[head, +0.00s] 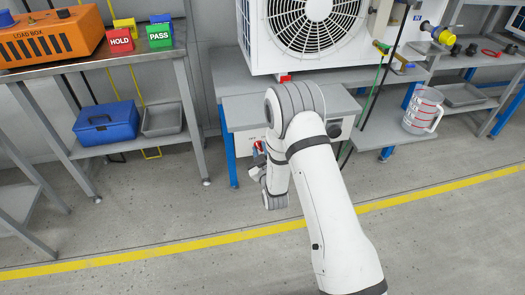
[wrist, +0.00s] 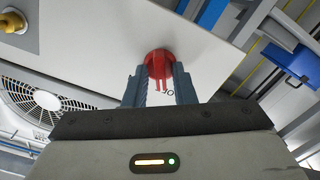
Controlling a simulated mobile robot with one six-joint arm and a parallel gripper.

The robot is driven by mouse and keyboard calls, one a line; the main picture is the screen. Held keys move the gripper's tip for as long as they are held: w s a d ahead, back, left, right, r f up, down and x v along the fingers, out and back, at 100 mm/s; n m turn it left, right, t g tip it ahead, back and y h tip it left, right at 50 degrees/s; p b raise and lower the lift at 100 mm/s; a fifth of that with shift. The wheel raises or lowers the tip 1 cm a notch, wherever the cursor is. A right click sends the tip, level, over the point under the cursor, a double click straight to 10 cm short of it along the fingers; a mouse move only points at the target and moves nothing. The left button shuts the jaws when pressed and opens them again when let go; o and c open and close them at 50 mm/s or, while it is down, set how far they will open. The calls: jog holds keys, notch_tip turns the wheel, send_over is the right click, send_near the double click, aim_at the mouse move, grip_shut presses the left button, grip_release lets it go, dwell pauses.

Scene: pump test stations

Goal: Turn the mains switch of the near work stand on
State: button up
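The mains switch is a red knob (wrist: 159,62) on a pale panel (wrist: 110,38) in the wrist view. A small mark, partly hidden, shows beside the knob. My gripper (wrist: 160,82) has one finger on each side of the knob, with the tips close to it. A gap shows between the fingers and the knob's narrower part, and I cannot tell whether they touch it. In the head view my gripper (head: 257,158) is low at the front of the near work stand (head: 235,108), largely hidden by my arm. A bit of red (head: 258,147) shows there.
A white fan unit (head: 305,30) stands on the near stand. A measuring jug (head: 422,110) and a grey tray (head: 462,95) are on the right. A blue toolbox (head: 106,122) sits on the left bench's lower shelf. The floor inside the yellow line (head: 150,252) is clear.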

grip_shut()
jog(key=shift+d, duration=0.2)
jog(key=shift+a, duration=0.1)
jog(key=shift+m+b, duration=0.3)
jog(key=m+b, duration=0.4)
jog(key=m, duration=0.1)
jog(key=shift+w+b, duration=0.15)
jog(key=shift+b, duration=0.25)
jog(key=m+b, duration=0.3)
jog(key=m, duration=0.1)
jog(key=shift+r+m+b, duration=0.15)
jog(key=shift+m+b, duration=0.75)
jog(key=shift+m, duration=0.3)
